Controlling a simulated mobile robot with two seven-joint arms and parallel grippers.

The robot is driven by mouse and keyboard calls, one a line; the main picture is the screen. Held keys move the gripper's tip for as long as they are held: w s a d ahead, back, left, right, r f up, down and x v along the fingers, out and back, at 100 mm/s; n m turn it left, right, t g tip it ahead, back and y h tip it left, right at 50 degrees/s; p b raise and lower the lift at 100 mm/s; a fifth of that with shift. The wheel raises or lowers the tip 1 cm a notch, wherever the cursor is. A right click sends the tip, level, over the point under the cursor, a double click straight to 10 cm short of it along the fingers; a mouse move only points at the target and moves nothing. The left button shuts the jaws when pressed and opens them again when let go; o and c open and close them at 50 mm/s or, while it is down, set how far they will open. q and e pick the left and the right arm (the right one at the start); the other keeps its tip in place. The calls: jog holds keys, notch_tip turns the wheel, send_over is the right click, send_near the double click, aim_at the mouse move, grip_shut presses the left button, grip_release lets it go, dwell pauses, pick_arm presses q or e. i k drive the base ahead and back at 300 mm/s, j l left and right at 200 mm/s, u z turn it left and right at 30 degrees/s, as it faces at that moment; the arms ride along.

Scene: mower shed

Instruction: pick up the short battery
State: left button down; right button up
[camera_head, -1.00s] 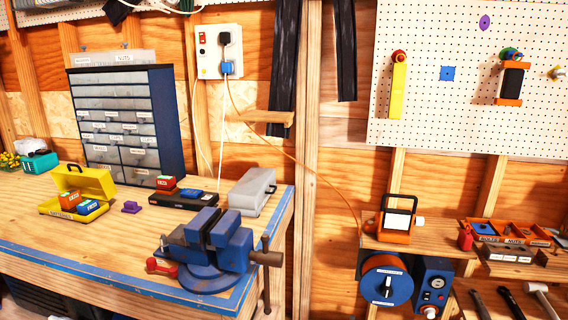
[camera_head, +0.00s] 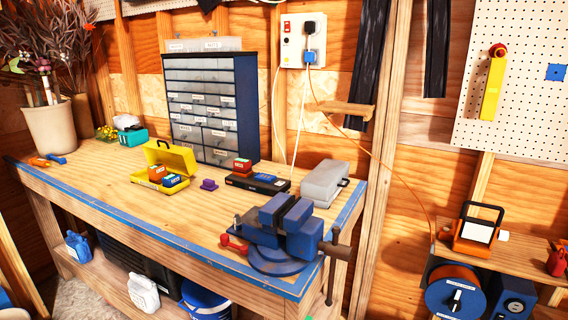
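An open yellow case (camera_head: 180,158) sits on the workbench (camera_head: 115,172). It holds an orange battery-like block (camera_head: 157,173) and a blue one (camera_head: 172,182). A red block with a dark green lower part (camera_head: 242,166) stands on the left end of a long black charger-like unit (camera_head: 258,184), right of the case. The labels are too small to read, so I cannot tell which block is the short battery. Neither of my grippers is in view.
A blue vise (camera_head: 285,235) sits at the bench's front right corner, with a grey box (camera_head: 325,180) behind it. A drawer cabinet (camera_head: 205,108) stands at the back.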

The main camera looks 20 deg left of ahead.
aim_at(240, 164)
jog(key=j+z, duration=0.2)
jog(key=j, duration=0.3)
jog(key=j+z, duration=0.2)
jog(key=j, duration=0.3)
jog(key=k+j+z, duration=0.2)
jog(key=j, duration=0.3)
jog(key=j+z, duration=0.2)
jog(key=j, duration=0.3)
